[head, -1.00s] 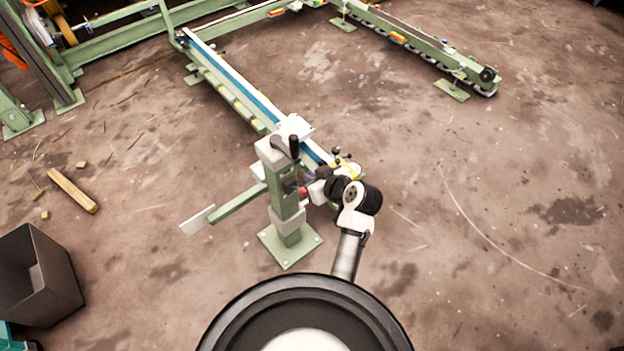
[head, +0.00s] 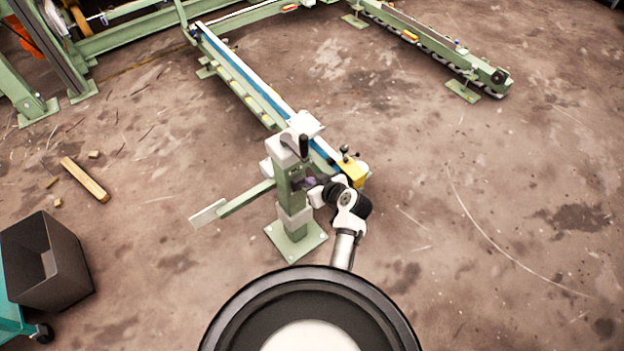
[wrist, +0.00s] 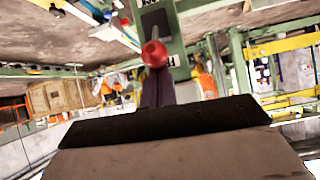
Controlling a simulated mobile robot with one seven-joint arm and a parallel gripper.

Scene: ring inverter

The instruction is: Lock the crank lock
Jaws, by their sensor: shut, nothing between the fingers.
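A green post (head: 291,190) with white parts stands at the end of the long rail, with a black crank handle (head: 303,146) on top. In the wrist view a red ball knob (wrist: 154,54) is in front of a green upright with a dark plate. I cannot tell for certain which part is the crank lock. My gripper (head: 311,183) is at the right side of the post, partly hidden by my arm. Its purple fingers (wrist: 157,88) are shut and empty, just below the red knob in the wrist view. I cannot tell whether they touch it.
A long rail (head: 250,85) with a blue strip runs back from the post. A yellow block (head: 353,173) sits at its near end, close to my arm. A green side bar (head: 246,198) juts left. A dark bin (head: 45,262) stands at left.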

